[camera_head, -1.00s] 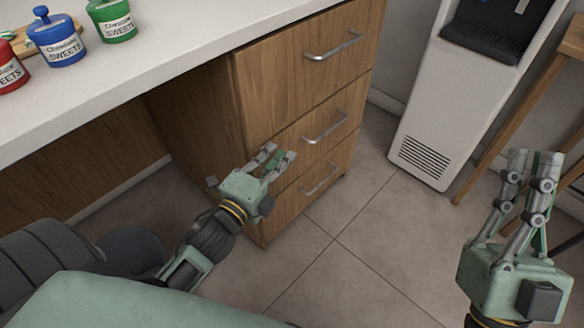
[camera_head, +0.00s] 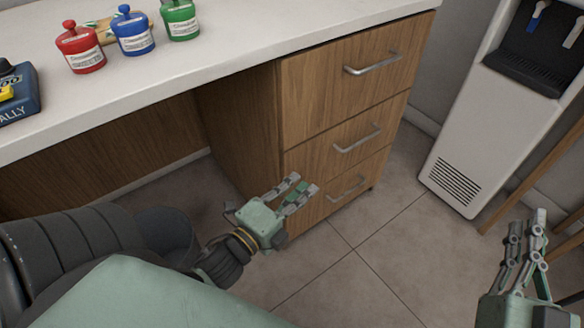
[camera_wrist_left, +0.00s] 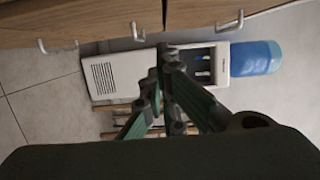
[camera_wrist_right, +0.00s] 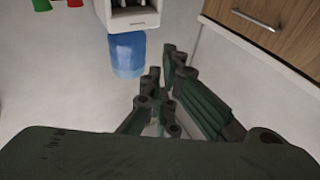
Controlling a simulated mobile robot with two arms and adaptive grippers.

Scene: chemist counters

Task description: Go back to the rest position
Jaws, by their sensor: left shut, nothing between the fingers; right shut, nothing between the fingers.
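My left gripper (camera_head: 301,188) is shut and empty. In the head view it is low in front of the wooden drawer unit, near the lower drawers; whether it touches them I cannot tell. Its fingers also show in the left wrist view (camera_wrist_left: 165,62). My right gripper (camera_head: 530,222) is shut and empty at the right edge of the head view, over the floor and in front of the water dispenser's side. Its fingers show in the right wrist view (camera_wrist_right: 160,80).
The wooden drawer unit (camera_head: 335,100) has all its drawers closed. The white counter (camera_head: 230,45) holds a red jar (camera_head: 82,50), a blue jar (camera_head: 132,35), a green jar (camera_head: 181,22) and a dark blue box (camera_head: 18,95). A water dispenser (camera_head: 480,120) and a wooden stool (camera_head: 535,150) stand right. Tiled floor (camera_head: 375,240) is clear between.

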